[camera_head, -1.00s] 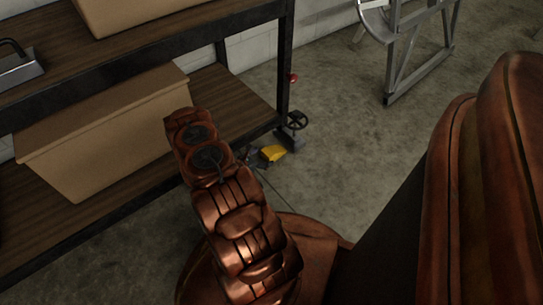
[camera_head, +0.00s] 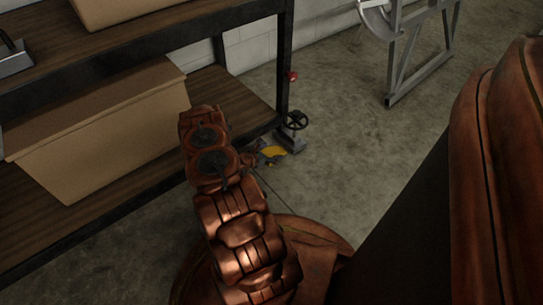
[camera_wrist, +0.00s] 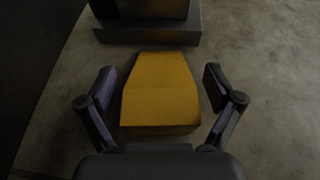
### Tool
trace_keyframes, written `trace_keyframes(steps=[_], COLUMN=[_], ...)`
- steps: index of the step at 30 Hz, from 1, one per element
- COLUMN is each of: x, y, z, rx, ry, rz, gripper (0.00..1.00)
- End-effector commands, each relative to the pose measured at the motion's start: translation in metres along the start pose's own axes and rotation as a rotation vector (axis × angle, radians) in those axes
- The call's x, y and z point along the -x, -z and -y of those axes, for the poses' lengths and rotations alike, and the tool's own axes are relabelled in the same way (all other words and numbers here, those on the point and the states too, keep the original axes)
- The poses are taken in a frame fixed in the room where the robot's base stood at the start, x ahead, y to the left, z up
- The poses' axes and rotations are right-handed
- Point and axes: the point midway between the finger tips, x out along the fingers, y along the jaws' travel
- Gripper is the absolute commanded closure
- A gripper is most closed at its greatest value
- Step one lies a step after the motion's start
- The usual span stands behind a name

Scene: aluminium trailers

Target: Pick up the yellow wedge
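The yellow wedge (camera_wrist: 160,92) lies on the concrete floor, in the middle of the wrist view. My gripper (camera_wrist: 160,95) is open, with one finger on each side of the wedge and a visible gap on both sides. In the head view the wedge (camera_head: 272,152) shows as a small yellow patch by the shelf's foot. It is partly hidden there by my arm and gripper (camera_head: 262,157).
A grey metal block (camera_wrist: 148,33) stands just beyond the wedge. In the head view, a shelf post (camera_head: 284,70) and a small device with a black handwheel (camera_head: 296,121) stand close by. A cardboard box (camera_head: 100,135) sits on the lower shelf. Open floor lies to the right.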

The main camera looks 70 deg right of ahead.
Motion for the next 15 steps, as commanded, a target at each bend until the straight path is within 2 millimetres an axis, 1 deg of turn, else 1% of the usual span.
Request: trace_keyframes(steps=[1,2,15], x=[0.0001,0.0001,0.0002], y=[0.0,0.0001,0.0001], z=[0.0,0.0,-0.0001], rx=[0.0,0.0,0.0], ry=[0.0,0.0,0.0], rz=[0.0,0.0,0.0], gripper=[0.16,0.19,0.65])
